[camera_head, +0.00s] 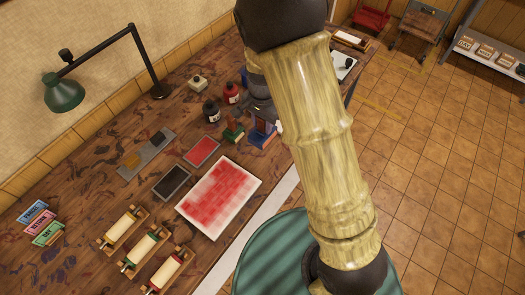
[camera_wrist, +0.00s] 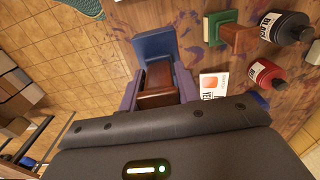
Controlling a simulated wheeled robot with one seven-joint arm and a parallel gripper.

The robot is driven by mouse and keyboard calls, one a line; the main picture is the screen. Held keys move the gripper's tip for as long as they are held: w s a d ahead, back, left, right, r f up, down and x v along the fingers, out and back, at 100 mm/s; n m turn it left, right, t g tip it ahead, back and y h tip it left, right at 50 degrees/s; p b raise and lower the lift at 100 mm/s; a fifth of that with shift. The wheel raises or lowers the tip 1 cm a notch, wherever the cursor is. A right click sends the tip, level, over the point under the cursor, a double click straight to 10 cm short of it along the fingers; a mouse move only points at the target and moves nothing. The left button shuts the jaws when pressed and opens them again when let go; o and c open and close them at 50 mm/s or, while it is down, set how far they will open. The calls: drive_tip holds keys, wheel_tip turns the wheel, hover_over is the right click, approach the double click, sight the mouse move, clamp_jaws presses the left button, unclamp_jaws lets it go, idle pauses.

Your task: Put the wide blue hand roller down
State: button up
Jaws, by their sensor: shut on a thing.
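My gripper (camera_head: 263,118) is near the front edge of the wooden table. Its jaws (camera_wrist: 157,95) are shut on the brown handle of the wide blue hand roller (camera_wrist: 155,43), whose blue part shows beyond the fingers. In the head view the blue part (camera_head: 262,139) shows low beside the table edge, partly hidden by my gripper and arm. I cannot tell whether it touches the table. A similar green piece with a brown handle (camera_wrist: 224,27) stands close by on the table, and also shows in the head view (camera_head: 233,131).
Black (camera_head: 211,112) and red (camera_head: 231,93) ink bottles stand behind. A white label card (camera_wrist: 212,84) is close to my gripper. A red-printed sheet (camera_head: 218,197), ink slabs (camera_head: 171,183) and several rollers on wooden stands (camera_head: 122,227) lie to the left. Tiled floor (camera_head: 440,180) is right.

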sight(262, 134)
drive_tip(key=shift+f+p, duration=0.4)
drive_tip(key=shift+f, duration=2.35)
wheel_tip(262, 134, down, 4)
drive_tip(key=shift+w+r+p, duration=0.1)
drive_tip(key=shift+r+p, duration=0.15)
drive_tip(key=shift+p, duration=0.2)
drive_tip(key=shift+d+f, duration=0.15)
drive_tip(key=shift+f, duration=0.25)
drive_tip(key=shift+r, duration=0.1)
drive_tip(key=o, duration=1)
drive_tip(key=shift+f, duration=0.2)
